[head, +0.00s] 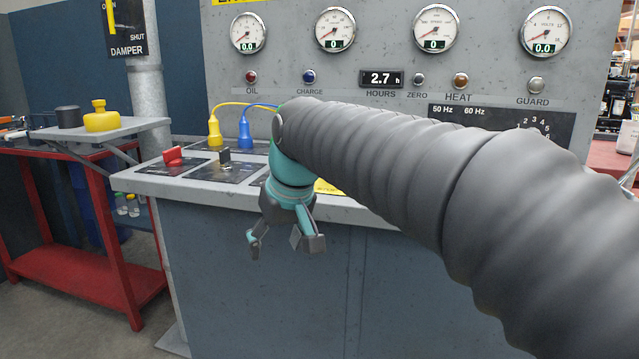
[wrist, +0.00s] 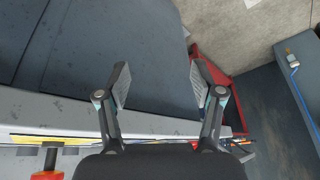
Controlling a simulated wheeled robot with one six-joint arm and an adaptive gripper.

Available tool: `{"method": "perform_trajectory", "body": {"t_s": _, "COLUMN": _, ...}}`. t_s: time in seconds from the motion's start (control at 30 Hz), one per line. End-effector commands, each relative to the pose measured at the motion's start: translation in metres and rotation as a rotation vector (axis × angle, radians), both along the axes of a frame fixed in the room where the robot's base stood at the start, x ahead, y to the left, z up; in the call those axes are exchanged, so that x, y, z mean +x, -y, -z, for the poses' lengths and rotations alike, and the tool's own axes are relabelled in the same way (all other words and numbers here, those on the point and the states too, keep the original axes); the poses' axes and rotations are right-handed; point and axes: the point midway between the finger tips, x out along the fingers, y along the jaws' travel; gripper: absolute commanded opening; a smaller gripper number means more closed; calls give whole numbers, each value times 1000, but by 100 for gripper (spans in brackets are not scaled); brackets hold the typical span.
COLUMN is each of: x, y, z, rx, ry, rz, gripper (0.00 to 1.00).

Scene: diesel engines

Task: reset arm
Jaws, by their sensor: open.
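My gripper (head: 286,240) hangs at the front edge of the grey control console (head: 190,188) in the head view, pointing down with its fingers apart and nothing between them. My dark ribbed arm reaches in from the right and hides part of the console top. In the wrist view my gripper (wrist: 160,88) shows two spread fingers, with the console front (wrist: 75,60) and its edge around and below them.
A red switch (head: 172,157), a black switch (head: 224,158) and yellow (head: 214,131) and blue (head: 245,133) plugs stand on the console. Gauges line the panel behind.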

Motion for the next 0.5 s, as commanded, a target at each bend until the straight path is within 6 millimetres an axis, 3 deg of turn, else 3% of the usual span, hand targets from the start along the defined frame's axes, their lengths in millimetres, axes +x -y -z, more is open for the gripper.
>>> {"method": "perform_trajectory", "body": {"t_s": 0.03, "x": -11, "y": 21, "z": 13, "rx": -3, "ry": -1, "rz": 41, "gripper": 67}}
{"method": "perform_trajectory", "body": {"t_s": 0.27, "x": -65, "y": 102, "z": 73, "rx": -19, "ry": 7, "rz": 207, "gripper": 67}}
{"method": "perform_trajectory", "body": {"t_s": 0.5, "x": -142, "y": 177, "z": 137, "rx": -43, "ry": 12, "rz": 357, "gripper": 67}}
